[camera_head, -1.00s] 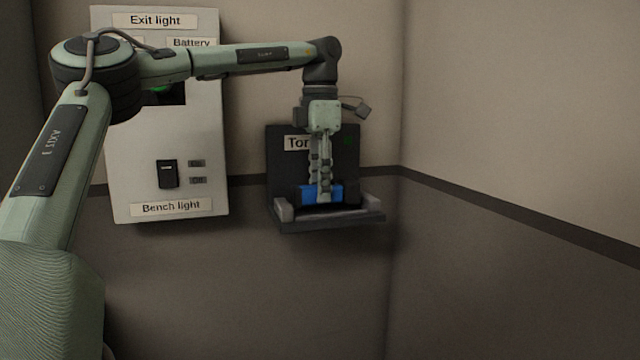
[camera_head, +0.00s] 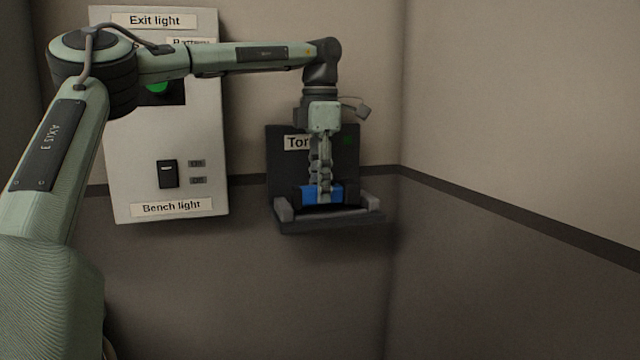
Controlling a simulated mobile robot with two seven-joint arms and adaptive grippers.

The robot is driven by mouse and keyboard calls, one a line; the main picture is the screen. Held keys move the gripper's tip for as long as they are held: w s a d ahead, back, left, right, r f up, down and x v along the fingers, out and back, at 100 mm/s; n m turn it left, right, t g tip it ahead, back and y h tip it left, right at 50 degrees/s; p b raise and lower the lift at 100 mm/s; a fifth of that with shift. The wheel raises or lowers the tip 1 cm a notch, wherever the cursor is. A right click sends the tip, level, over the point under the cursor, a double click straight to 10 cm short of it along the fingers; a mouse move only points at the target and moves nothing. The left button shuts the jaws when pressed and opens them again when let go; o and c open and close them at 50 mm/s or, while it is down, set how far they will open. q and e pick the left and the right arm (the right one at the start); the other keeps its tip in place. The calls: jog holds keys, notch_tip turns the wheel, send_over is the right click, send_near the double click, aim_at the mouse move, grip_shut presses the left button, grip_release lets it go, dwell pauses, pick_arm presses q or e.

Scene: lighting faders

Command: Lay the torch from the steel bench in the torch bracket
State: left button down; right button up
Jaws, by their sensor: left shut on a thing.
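The torch (camera_head: 335,195) shows as a blue body with dark ends, lying level at the torch bracket. The torch bracket (camera_head: 335,222) is a dark shelf with a raised front lip and grey end stops, below a dark back plate with a partly covered label. My left gripper (camera_head: 323,198) points down and is shut on the torch, just above or inside the bracket. I cannot tell whether the torch touches the bracket floor. The fingers hide the middle of the torch. My right gripper is not in view. The steel bench is not identifiable here.
A pale wall panel (camera_head: 135,190) stands left of the bracket. It has a green light (camera_head: 157,88), a black rocker switch (camera_head: 168,174) and labels for exit light, battery and bench light. My left arm crosses its upper part. The right wall is bare.

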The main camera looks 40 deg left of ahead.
pick_arm(q)
jog(key=shift+f, duration=0.45)
dwell(0.6)
jog(key=c, duration=1.1)
grip_release()
jog(key=o, duration=0.3)
jog(key=shift+o, duration=0.2)
jog(key=shift+r, duration=3)
jog(key=shift+f, duration=0.15)
